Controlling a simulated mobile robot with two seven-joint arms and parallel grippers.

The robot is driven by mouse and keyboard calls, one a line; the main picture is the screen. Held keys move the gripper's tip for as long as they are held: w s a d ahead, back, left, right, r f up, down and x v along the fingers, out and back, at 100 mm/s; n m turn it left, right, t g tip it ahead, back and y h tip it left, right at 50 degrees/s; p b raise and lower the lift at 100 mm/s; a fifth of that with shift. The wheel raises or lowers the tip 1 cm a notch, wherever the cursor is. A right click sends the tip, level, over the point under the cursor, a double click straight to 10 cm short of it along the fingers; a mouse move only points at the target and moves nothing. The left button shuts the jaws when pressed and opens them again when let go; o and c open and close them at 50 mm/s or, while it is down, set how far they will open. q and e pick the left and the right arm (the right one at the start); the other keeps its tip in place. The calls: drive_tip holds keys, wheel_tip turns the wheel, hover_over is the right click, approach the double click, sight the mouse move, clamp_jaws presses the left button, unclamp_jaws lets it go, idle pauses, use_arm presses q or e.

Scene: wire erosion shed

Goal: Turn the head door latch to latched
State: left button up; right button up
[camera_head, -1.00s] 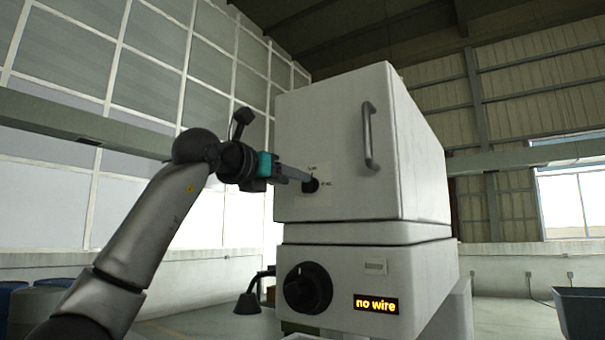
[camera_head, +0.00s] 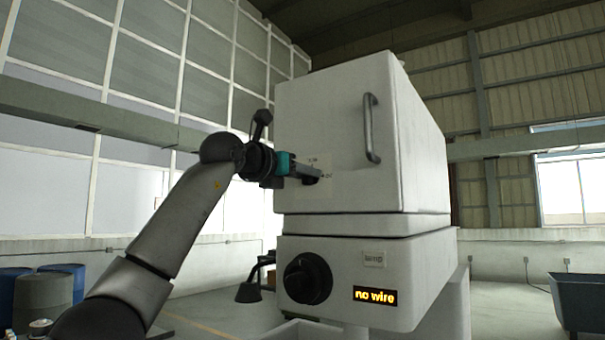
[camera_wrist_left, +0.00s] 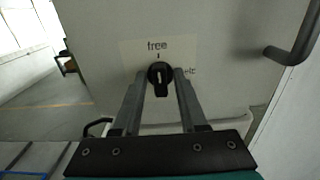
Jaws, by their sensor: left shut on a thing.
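The head door latch (camera_wrist_left: 160,75) is a small black knob on a pale label plate on the white machine door (camera_head: 335,130). In the left wrist view its white mark stands upright, in line with the tick under the word "free". A second word to the right is partly hidden by a finger. My left gripper (camera_wrist_left: 161,70) has one finger on each side of the knob and is shut on it. In the head view the left gripper (camera_head: 316,177) covers most of the latch. My right gripper is not in view.
A grey bar handle (camera_head: 371,128) stands out from the door, right of and above the latch. Below are a large black dial (camera_head: 307,278) and a display (camera_head: 375,296) reading "no wire". Drums (camera_head: 42,300) stand at far left and a grey bin (camera_head: 582,300) at right.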

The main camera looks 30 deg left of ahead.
use_arm(q)
clamp_jaws()
drive_tip(key=m+p, duration=0.4)
drive_tip(key=m, duration=0.5)
drive_tip(key=m+p, duration=0.4)
drive_tip(key=m, duration=0.4)
drive_tip(key=shift+d+f+m, duration=0.15)
drive_tip(key=shift+d+m, duration=0.05)
drive_tip(key=shift+m, duration=0.2)
drive_tip(key=shift+p, duration=0.3)
drive_tip(key=o, duration=0.6)
unclamp_jaws()
drive_tip(key=shift+c, duration=0.2)
